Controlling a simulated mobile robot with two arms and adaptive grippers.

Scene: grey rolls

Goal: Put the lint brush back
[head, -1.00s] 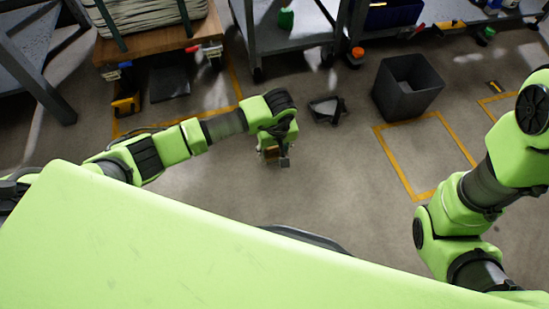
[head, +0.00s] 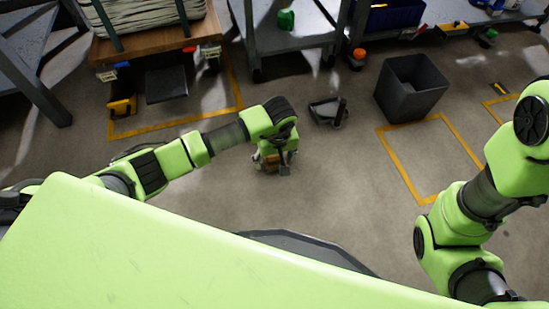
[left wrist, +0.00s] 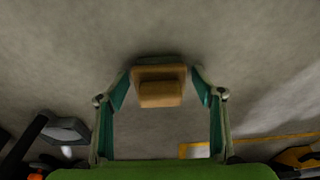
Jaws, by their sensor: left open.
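My left gripper (head: 275,167) hangs above the floor left of centre in the head view, its jaws pointing down. In the left wrist view the two teal fingers (left wrist: 160,88) stand wide apart. A tan block with a dark edge (left wrist: 160,92) shows between the fingertips, and a brown patch (head: 270,161) shows at the gripper in the head view. It may be the lint brush, but its handle and bristles cannot be made out. I cannot tell whether the fingers touch it. My right arm enters at the right; its gripper is out of view.
A dark, dustpan-like item (head: 328,111) lies on the floor right of the left gripper. A grey bin (head: 411,88) stands farther right, behind a yellow floor outline (head: 392,158). A wood-topped cart (head: 150,44) and grey shelf table (head: 292,38) stand at the back.

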